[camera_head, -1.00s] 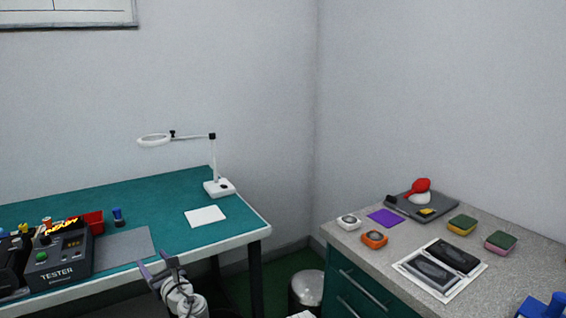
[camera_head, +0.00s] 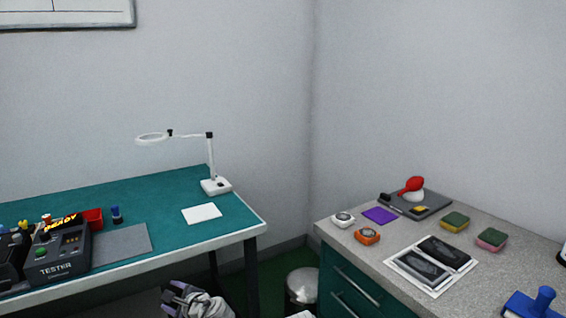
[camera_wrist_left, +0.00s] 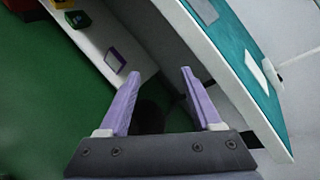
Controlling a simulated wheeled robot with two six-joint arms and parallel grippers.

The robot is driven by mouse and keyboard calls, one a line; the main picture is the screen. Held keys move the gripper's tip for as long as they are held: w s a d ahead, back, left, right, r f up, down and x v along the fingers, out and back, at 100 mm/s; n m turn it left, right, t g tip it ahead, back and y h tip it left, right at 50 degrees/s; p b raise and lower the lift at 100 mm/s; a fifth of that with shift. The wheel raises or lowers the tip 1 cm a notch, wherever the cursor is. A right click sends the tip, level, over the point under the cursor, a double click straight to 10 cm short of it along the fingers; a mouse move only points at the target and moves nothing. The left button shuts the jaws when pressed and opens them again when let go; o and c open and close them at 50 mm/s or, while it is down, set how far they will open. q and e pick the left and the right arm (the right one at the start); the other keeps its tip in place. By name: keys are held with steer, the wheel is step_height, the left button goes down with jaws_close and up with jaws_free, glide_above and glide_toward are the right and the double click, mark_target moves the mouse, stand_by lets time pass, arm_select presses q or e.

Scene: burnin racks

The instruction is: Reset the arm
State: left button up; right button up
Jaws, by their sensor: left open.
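My left gripper (camera_head: 178,293) shows at the bottom of the head view, low in front of the green-topped bench (camera_head: 150,189). In the left wrist view its two purple fingers (camera_wrist_left: 158,98) are spread apart with nothing between them. The wrist camera looks past the fingers at the green floor (camera_wrist_left: 50,115), with the bench edge (camera_wrist_left: 236,95) on the right. My right gripper is in neither view.
A black tester (camera_head: 58,262) and a magnifier lamp (camera_head: 216,186) stand on the bench. At right a grey-topped cabinet (camera_head: 340,232) carries several small items. A metal bin (camera_head: 302,288) stands between bench and cabinet.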

arm_select(q)
steer(key=s+d+f+n+g+h, duration=0.3)
steer(key=s+d+f+n, duration=0.15)
steer(key=d, duration=0.35)
steer(key=s+d+f+n+g+h, duration=0.35)
steer(key=s+d, duration=0.25)
steer(key=d, duration=0.2)
steer(key=s+d+f+n+g+h, duration=0.2)
steer(key=s+d+f+n+h, duration=0.1)
steer(key=s+d+f+n, duration=0.4)
step_height(320, 180, up, 19)
steer(key=w+m+p, duration=0.1)
steer(key=p, duration=1.6)
steer(key=shift+d+r+m+p, duration=0.15)
steer(key=shift+d+m+p, duration=0.15)
steer(key=shift+m, duration=0.1)
